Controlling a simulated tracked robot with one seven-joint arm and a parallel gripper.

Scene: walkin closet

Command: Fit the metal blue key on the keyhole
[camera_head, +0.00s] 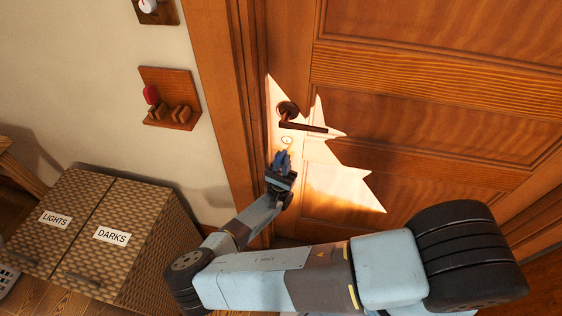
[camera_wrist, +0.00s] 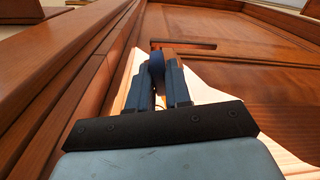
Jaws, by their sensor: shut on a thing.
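My gripper (camera_head: 281,166) is raised in front of the wooden door, just below the dark lever handle (camera_head: 304,126). It is shut on the blue key (camera_wrist: 157,72), which shows as a dark blue shape between the fingers in the wrist view. The keyhole (camera_head: 287,140) is a small round fitting on the door below the handle, just above my fingertips in the head view. The key's tip is hidden, and I cannot tell whether it touches the keyhole. In the wrist view the fingers and key cover the keyhole.
The door (camera_head: 420,120) is panelled wood with a bright sunlit patch around the lock. The door frame (camera_head: 228,110) stands close on the left. A wall rack (camera_head: 170,98) holds a red item. A wicker hamper (camera_head: 75,215) labelled LIGHTS and DARKS stands at lower left.

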